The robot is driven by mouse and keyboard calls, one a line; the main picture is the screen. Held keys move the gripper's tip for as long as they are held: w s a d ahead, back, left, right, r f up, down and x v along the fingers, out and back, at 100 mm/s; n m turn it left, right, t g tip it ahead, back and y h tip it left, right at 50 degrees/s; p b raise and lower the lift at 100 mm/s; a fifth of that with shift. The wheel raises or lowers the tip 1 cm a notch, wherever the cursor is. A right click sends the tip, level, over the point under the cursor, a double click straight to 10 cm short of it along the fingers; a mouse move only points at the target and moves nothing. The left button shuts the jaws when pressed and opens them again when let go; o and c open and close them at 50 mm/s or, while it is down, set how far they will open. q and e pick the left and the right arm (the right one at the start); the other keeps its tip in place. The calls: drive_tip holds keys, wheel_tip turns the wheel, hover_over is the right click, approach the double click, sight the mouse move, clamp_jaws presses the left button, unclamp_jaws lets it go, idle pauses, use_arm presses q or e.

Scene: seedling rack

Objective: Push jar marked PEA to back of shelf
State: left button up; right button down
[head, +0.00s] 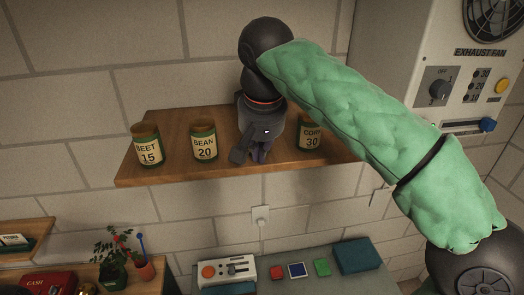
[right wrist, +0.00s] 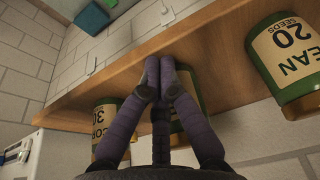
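My right gripper (head: 257,152) is in front of the shelf (head: 180,172), between the BEAN jar (head: 204,143) and the CORN jar (head: 309,137). In the right wrist view its dark fingers (right wrist: 158,68) are together at the tips, with nothing seen between them. Behind the fingers, part of a green jar (right wrist: 191,80) shows between BEAN and CORN. Its label is hidden, so I cannot read PEA on it, and I cannot tell whether the fingers touch it. In the head view the gripper hides this jar. My left gripper is not in view.
The BEET jar (head: 148,145) stands at the shelf's left end. BEAN and CORN stand close on either side of my right gripper. A wall is behind the shelf. An exhaust fan panel (head: 455,75) is at right. A lower bench (head: 300,285) holds small boxes.

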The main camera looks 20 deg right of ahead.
drive_tip(key=shift+w, duration=0.35)
drive_tip(key=shift+s, duration=0.15)
drive_tip(key=w+p, duration=0.1)
drive_tip(key=w, duration=0.1)
drive_tip(key=w+d+p, duration=0.1)
drive_tip(key=w+p, duration=0.1)
drive_tip(key=w, duration=0.1)
drive_tip(key=w+d+p, duration=0.1)
drive_tip(key=w, duration=0.1)
drive_tip(key=shift+w+r+p, duration=0.2)
drive_tip(key=shift+w+p, duration=0.05)
drive_tip(key=shift+p, duration=0.15)
drive_tip(key=w+d, duration=0.1)
drive_tip(key=w, duration=0.2)
drive_tip(key=w+d, duration=0.1)
drive_tip(key=w, duration=0.7)
drive_tip(key=shift+d+f, duration=0.2)
drive_tip(key=shift+d, duration=0.2)
drive_tip(key=shift+r, duration=0.1)
